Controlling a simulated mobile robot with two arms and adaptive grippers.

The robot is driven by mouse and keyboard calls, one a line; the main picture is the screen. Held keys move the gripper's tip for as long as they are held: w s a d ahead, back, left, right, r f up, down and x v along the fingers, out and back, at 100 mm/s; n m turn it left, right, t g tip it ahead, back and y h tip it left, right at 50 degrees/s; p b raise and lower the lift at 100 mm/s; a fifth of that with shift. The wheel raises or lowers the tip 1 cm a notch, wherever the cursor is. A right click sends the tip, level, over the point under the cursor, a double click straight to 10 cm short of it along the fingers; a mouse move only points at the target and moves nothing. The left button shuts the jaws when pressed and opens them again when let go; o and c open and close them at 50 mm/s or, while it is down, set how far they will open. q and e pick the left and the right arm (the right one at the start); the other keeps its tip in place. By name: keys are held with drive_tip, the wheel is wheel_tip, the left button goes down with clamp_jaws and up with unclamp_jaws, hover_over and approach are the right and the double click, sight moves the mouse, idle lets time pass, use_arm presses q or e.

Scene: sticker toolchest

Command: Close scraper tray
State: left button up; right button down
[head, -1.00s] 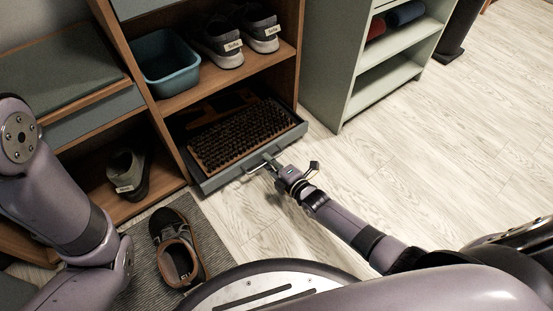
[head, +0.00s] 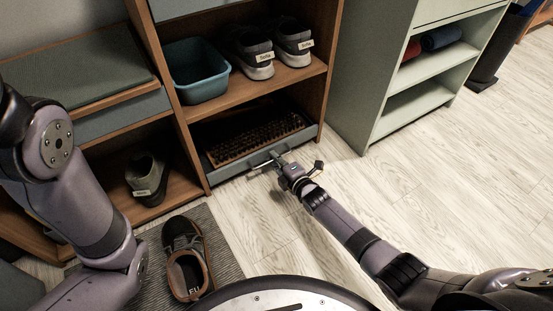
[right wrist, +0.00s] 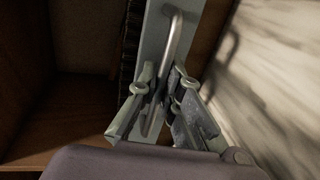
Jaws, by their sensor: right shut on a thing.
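The scraper tray (head: 302,139) is a grey pull-out tray at the bottom of the wooden shoe cabinet. It holds a dark bristled scraper mat (head: 258,138). The tray sits mostly inside, with its front a little out from the opening. My right gripper (head: 277,164) is shut on the metal bar handle (head: 258,164) on the tray front. In the right wrist view the handle (right wrist: 174,45) runs between the fingers (right wrist: 160,98). My left arm shows at the left, but its gripper is out of view.
A teal bin (head: 200,73) and labelled sneakers (head: 252,55) stand on the shelf above. One shoe (head: 184,262) lies on a grey mat (head: 222,250); another (head: 147,178) stands in the left compartment. A pale green shelf (head: 390,70) is at right. The floor at right is clear.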

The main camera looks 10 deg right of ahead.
drive_tip(key=c, duration=1.7)
unclamp_jaws()
drive_tip(key=shift+w+a, duration=0.1)
drive_tip(key=shift+w, duration=0.1)
drive_tip(key=shift+s, duration=0.15)
drive_tip(key=v, duration=1.1)
drive_tip(key=shift+s+r, duration=0.1)
drive_tip(key=shift+s, duration=0.25)
